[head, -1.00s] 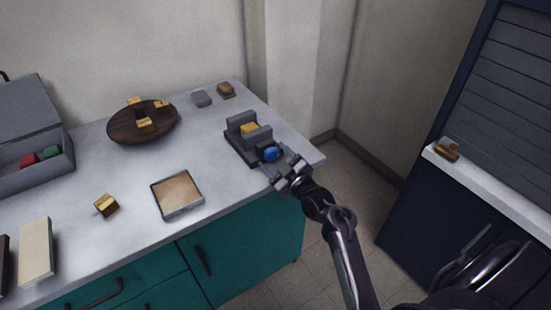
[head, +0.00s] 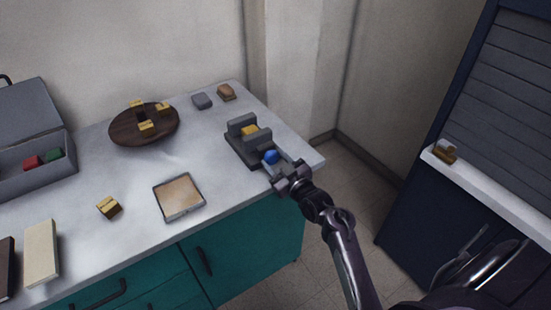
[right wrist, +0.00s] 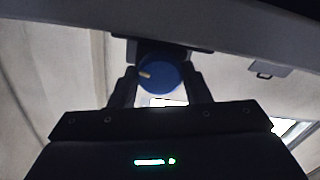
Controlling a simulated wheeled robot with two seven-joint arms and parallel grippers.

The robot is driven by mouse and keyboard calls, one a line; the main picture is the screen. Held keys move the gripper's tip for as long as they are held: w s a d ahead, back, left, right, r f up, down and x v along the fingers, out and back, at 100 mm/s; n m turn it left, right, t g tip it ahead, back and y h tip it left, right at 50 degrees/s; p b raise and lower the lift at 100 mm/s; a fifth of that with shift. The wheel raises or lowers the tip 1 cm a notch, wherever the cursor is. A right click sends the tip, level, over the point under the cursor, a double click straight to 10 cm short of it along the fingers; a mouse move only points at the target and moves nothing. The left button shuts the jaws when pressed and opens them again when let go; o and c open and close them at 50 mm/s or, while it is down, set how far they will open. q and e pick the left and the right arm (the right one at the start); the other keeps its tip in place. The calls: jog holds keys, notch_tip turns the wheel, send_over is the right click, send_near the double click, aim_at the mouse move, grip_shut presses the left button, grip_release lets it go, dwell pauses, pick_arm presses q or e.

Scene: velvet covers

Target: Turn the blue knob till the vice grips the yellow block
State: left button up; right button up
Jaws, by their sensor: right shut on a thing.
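The dark grey vice (head: 238,148) stands near the right end of the worktop. The yellow block (head: 249,131) sits between its jaws; whether both jaws touch it cannot be told. The round blue knob (head: 270,157) is on the vice's front end. My right gripper (head: 277,164) is shut on the knob. In the right wrist view the blue knob (right wrist: 161,73) lies between my two fingers (right wrist: 160,84), with a pale mark at its left side. My left gripper is out of view.
A round brown board (head: 125,131) with yellow blocks, a shallow tray (head: 160,209), a loose yellow block (head: 109,208) and an open grey box (head: 60,166) are farther left. Small grey (head: 202,101) and brown (head: 226,92) pieces lie behind the vice.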

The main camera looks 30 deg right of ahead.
jog(key=m+p, duration=0.3)
jog(key=m, duration=0.3)
jog(key=shift+r+m, duration=0.1)
jog(key=shift+m, duration=0.2)
jog(key=m+p, duration=0.1)
jog(key=m, duration=0.2)
jog(key=shift+p, duration=0.4)
jog(key=shift+m+p, duration=0.55)
jog(key=shift+m, duration=1.05)
jog(key=o, duration=1)
jog(key=s, duration=0.7)
jog(key=shift+s+d+b, duration=0.35)
jog(key=shift+s, duration=0.05)
jog(key=shift+f, duration=0.2)
